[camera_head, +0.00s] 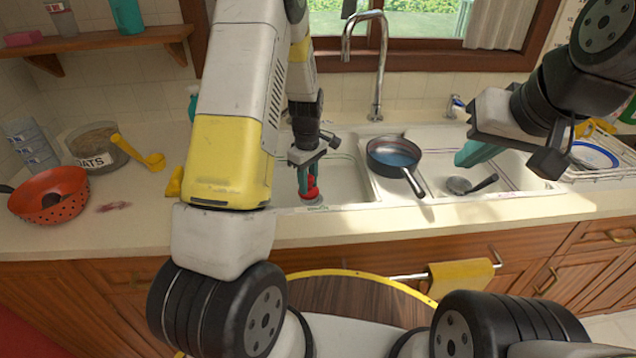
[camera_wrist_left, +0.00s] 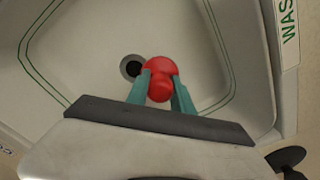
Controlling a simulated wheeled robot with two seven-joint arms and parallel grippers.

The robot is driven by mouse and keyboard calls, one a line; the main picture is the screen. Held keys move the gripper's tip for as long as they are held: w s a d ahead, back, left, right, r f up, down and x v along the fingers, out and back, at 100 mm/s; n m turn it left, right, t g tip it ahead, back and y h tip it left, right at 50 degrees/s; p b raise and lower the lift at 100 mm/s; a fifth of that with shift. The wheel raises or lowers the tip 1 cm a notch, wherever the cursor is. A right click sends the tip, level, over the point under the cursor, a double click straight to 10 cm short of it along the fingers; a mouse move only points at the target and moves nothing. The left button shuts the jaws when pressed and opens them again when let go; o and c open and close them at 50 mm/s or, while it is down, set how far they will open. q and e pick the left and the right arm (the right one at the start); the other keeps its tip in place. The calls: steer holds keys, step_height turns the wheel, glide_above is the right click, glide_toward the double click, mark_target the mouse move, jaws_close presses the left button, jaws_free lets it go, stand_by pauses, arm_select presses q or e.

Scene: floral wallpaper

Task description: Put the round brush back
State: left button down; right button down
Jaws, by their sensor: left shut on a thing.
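The round brush (camera_head: 312,190) is red, with a round body and a smaller knob. It is inside the left sink basin (camera_head: 345,185). My left gripper (camera_head: 305,182) points down into this basin, its green fingers shut on the brush. In the left wrist view the brush (camera_wrist_left: 160,72) sits between the fingertips, beside the dark drain hole (camera_wrist_left: 130,67). I cannot tell whether it touches the basin floor. My right gripper (camera_head: 475,153) hangs above the right side of the sink, seen from the side, apart from the objects below; its opening is unclear.
A dark pan (camera_head: 394,152) rests across the middle of the sink. A black long-handled utensil (camera_head: 472,185) lies in the right basin. The faucet (camera_head: 376,70) stands behind. A dish rack (camera_head: 600,172) is at the right. A red colander (camera_head: 48,194) and an oats jar (camera_head: 92,150) stand left.

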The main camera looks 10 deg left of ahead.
mark_target(309, 197)
arm_select(q)
steer(key=shift+f, duration=2.9)
steer(key=shift+f, duration=0.15)
steer(key=c, duration=1.1)
jaws_free()
step_height(309, 197, up, 12)
steer(key=shift+r, duration=0.1)
steer(key=s+r+m+t+h, duration=0.1)
steer(key=s+r+m+t, duration=0.3)
steer(key=r, duration=0.7)
steer(key=s+d+r+m+t, duration=0.1)
steer(key=s+r+m, duration=0.3)
steer(key=s, duration=0.6)
steer(key=s+d+r+m+t+h, duration=0.1)
steer(key=s+r+m, duration=0.3)
steer(key=s+r, duration=0.4)
steer(key=shift+s+r+m, duration=0.35)
steer(key=shift+s+m, duration=0.05)
steer(key=shift+s, duration=0.75)
